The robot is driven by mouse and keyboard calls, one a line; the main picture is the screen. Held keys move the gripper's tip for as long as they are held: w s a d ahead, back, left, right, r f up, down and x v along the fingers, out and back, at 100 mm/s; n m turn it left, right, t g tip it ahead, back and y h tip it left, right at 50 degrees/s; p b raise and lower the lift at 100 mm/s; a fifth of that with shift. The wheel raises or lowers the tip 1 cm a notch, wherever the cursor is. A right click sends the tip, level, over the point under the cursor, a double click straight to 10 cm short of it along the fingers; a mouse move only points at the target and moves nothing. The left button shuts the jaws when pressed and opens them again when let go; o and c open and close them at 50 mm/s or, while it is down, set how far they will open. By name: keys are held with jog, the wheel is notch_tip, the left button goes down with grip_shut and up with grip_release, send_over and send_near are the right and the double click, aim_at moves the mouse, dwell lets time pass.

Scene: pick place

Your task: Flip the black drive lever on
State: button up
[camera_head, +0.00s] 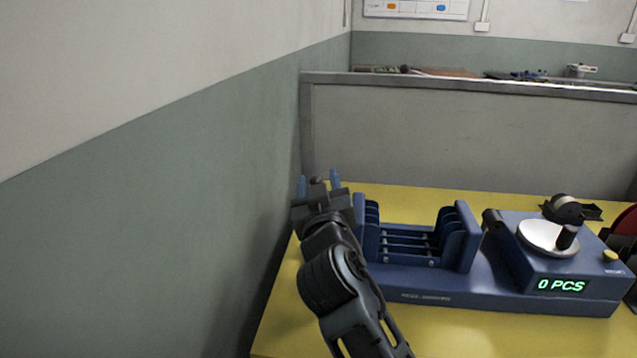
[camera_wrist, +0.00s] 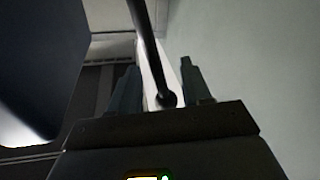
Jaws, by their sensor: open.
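A black lever (camera_wrist: 148,45) with a round ball end shows in the wrist view. It runs down from the top edge, and its ball lies between my two fingers, close to the palm. My gripper (camera_wrist: 158,82) is open around it, with a gap visible on the right side of the ball. In the head view my gripper (camera_head: 319,183) stands at the left end of the blue machine (camera_head: 425,297), fingers up, with a small dark knob (camera_head: 317,181) between them. The lever's base is hidden there. The machine's display (camera_head: 561,286) reads "0 PCS".
The machine sits on a yellow table (camera_head: 470,330) and has a slotted blue rack (camera_head: 467,235) and a white dish (camera_head: 548,238). A wall (camera_head: 200,220) stands close on my gripper's left. A grey partition (camera_head: 470,140) stands behind. A red round object (camera_head: 627,222) is at the right edge.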

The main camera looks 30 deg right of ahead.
jog(key=b+v, duration=0.1)
jog(key=v, duration=0.6)
jog(key=shift+s+a, duration=0.1)
